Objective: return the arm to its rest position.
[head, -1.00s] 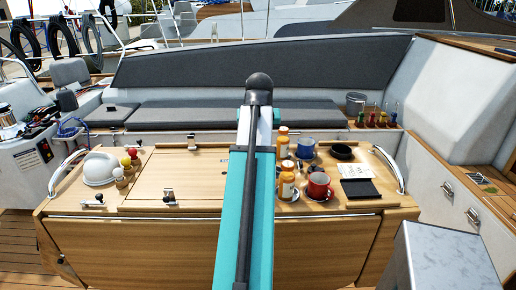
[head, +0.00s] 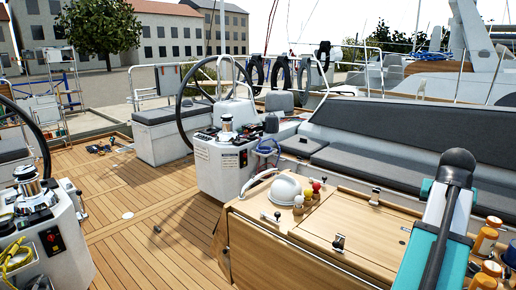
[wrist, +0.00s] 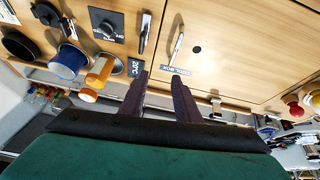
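My teal and grey arm (head: 440,225) rises at the right of the head view, in front of the wooden cockpit table (head: 265,250), with its dark rounded joint at the top. My gripper (wrist: 163,78) shows in the wrist view, its two dark fingers apart with nothing between them. Beyond the fingers are the table top and its lid with a small handle. The gripper itself cannot be made out in the head view.
A white dome (head: 285,189) and small coloured-top pegs stand on the table. Orange bottles (head: 486,236) stand right of my arm. In the wrist view a blue mug (wrist: 68,62) sits near the bottles. A helm pedestal (head: 225,160) stands left; open deck (head: 150,205) lies between.

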